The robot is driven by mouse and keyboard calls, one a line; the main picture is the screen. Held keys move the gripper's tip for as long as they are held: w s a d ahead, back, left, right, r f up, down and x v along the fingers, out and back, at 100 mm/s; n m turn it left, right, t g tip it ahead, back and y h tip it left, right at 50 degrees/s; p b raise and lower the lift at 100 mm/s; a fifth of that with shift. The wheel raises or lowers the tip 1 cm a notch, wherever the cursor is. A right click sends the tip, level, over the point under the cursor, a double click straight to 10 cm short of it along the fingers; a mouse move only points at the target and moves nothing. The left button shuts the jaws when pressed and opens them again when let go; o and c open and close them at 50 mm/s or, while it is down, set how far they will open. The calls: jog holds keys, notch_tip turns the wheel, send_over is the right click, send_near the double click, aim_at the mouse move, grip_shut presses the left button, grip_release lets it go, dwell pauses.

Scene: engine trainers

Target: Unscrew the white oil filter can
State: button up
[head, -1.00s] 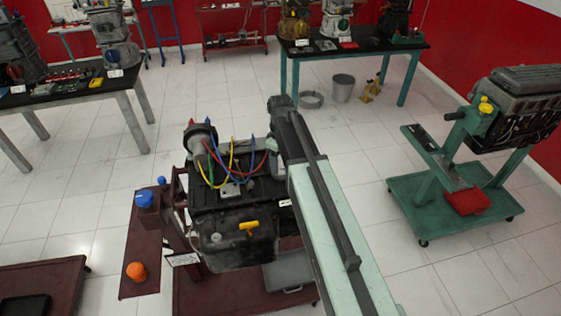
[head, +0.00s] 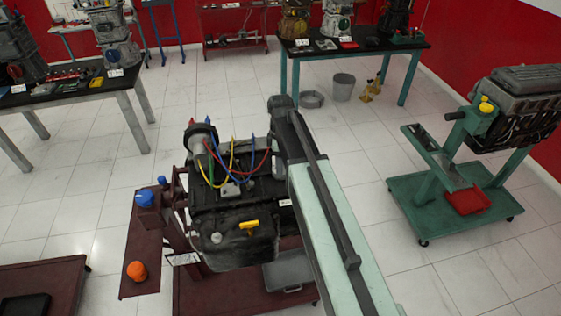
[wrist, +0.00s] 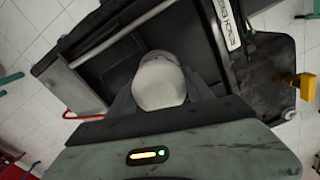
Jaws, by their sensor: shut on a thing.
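The white oil filter can (wrist: 160,80) shows in the middle of the wrist view as a pale rounded end against the dark side of the engine. My gripper (wrist: 160,98) is shut on it, with dark jaw parts on both sides of the can. The can looks seated at the engine, but its far end is hidden, so I cannot tell how its thread sits. In the head view the engine (head: 235,215) is black with coloured wires on top. My arm covers its right side there and hides the can and my jaws.
The engine stands on a dark red trolley (head: 190,290). A blue cap (head: 144,198) and an orange cap (head: 137,271) are on its left tray. A yellow handle (head: 249,225) sticks out at the engine's front. A green engine stand (head: 455,210) is at right, with open floor between.

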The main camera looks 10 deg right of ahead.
jog(key=o, duration=1.4)
notch_tip(320, 180, up, 8)
jog(key=p, duration=0.8)
jog(key=shift+f, duration=0.1)
